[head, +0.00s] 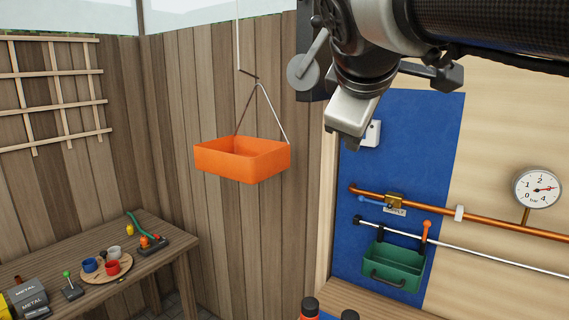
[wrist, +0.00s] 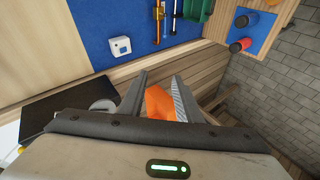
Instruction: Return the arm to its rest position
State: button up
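My gripper (head: 350,116) hangs from my arm at the upper right of the head view, in front of the wooden wall and the blue panel. In the wrist view my gripper (wrist: 160,80) has its two fingers spread apart. An orange patch (wrist: 158,103) shows in the gap between them; it looks like the hanging orange bin beyond the fingers, though the body of the gripper hides most of it. In the head view the orange bin (head: 243,161) hangs level from a hook, left of and below my gripper, apart from it.
A green bin (head: 393,268) hangs on a rail under a copper pipe (head: 480,222) with a pressure gauge (head: 537,188). A white box (head: 371,134) is on the blue panel (head: 425,155) close behind my gripper. A side table (head: 150,270) at left holds cups and metal boxes.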

jog(key=s+f+m+g+y, duration=0.1)
jog(key=s+f+m, duration=0.2)
jog(key=s+f, duration=0.3)
jog(key=s+d+f+m+g, duration=0.1)
jog(key=s+f+m, duration=0.3)
jog(key=f, duration=0.7)
jog(key=s+d+f+m+g+y, duration=0.1)
jog(key=s+f+m+g, duration=0.2)
jog(key=s+f, duration=0.4)
notch_tip(320, 180, down, 2)
jog(key=shift+s+f+m+y, duration=0.1)
jog(key=shift+s+m+y, duration=0.25)
jog(key=shift+m, duration=0.25)
